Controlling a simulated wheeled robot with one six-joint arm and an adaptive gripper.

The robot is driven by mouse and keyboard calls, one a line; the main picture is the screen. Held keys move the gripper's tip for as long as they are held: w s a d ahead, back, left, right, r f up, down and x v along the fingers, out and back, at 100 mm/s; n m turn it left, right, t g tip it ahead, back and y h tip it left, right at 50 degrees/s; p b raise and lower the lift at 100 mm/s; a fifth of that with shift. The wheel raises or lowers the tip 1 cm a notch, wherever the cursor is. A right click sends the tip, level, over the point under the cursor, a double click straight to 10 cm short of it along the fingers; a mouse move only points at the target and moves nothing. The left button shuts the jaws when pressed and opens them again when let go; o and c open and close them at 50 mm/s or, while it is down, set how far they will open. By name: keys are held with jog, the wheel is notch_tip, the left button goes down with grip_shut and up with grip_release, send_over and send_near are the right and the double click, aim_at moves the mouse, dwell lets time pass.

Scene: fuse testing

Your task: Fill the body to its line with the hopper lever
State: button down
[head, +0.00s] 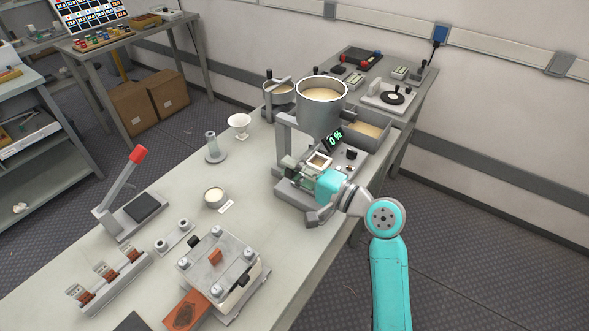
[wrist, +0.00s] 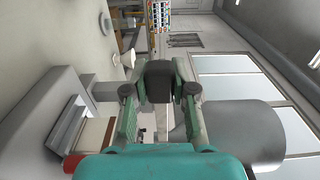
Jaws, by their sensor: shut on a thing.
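The hopper (head: 321,112) is a large grey cylinder filled with pale sand, standing on a grey filling station. A small display beside it (head: 335,138) reads 0 %. The body (head: 319,161), a pale square-topped block, sits on the station below the hopper. It seems to show at the left of the wrist view as a white and brown block (wrist: 95,135). My gripper (head: 294,166) is at the station's near side, beside the body. In the wrist view its green fingers (wrist: 158,95) are closed about a dark grip (wrist: 158,80), apparently the hopper lever's handle. The fill line is not visible.
A sand tray (head: 368,130) is right of the hopper and a smaller pot (head: 279,92) is left of it. A white funnel (head: 239,123), a small cup (head: 214,196), a red-handled press (head: 130,185) and a clamped fixture (head: 218,262) stand on the bench.

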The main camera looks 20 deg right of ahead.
jog(key=c, duration=0.9)
grip_release()
jog(key=shift+d, duration=0.1)
jog(key=v, duration=1.1)
jog(key=shift+s+d, duration=0.25)
jog(key=shift+s, duration=0.1)
